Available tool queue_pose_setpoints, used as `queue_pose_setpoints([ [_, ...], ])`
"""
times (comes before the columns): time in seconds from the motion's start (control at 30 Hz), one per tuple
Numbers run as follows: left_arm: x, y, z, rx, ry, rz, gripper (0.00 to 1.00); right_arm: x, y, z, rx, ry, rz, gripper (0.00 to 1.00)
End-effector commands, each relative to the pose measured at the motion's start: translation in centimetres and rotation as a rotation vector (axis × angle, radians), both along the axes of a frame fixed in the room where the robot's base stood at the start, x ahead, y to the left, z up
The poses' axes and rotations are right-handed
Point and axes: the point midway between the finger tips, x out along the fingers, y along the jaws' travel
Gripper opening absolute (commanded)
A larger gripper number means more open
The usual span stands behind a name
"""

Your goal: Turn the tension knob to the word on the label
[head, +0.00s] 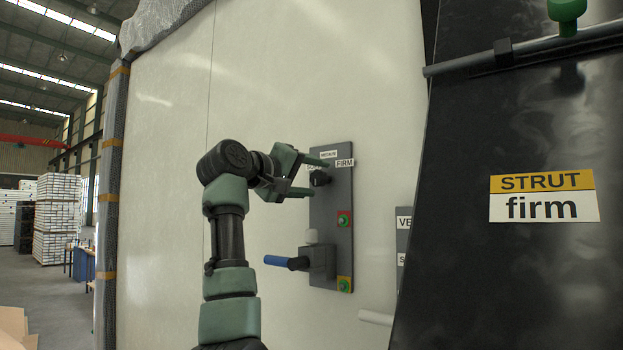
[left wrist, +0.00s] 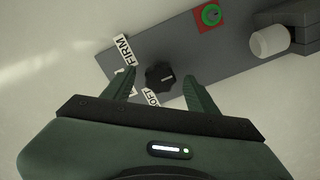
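The label (head: 543,197) on the dark panel at right reads STRUT and "firm". The black tension knob (head: 320,178) sits near the top of a grey control plate (head: 330,215), among tags reading SOFT, MEDIUM and FIRM (head: 345,163). My left gripper (head: 316,177) is open in front of the knob. In the left wrist view the knob (left wrist: 160,77) lies between the two spread fingers, apart from both. Its pale mark points to the upper right, away from the FIRM tag (left wrist: 123,53). The SOFT tag is partly hidden. My right gripper is not in view.
Below the knob are a green button on red (head: 344,219), a blue-handled lever (head: 287,262) and a green button on yellow (head: 344,284). The black panel stands close at right, with a rail and green knob (head: 568,9) above.

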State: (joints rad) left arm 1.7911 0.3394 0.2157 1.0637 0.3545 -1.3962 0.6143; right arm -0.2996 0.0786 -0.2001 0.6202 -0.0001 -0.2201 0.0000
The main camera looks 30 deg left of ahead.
Motion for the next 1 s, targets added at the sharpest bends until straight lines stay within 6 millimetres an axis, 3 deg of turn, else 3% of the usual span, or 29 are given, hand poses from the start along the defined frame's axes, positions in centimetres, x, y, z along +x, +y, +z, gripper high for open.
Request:
queue_pose_setpoints([
  [0.17,-1.5,0.2,-0.3,0.001,-0.003,0.001,0.58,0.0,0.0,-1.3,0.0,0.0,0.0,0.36],
  [0.53,-7.1,0.6,-0.2,0.001,-0.002,0.001,0.58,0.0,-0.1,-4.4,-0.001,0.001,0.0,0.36],
  [1.0,-7.7,0.6,0.0,0.0,0.0,0.0,0.58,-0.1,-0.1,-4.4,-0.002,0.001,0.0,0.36],
])
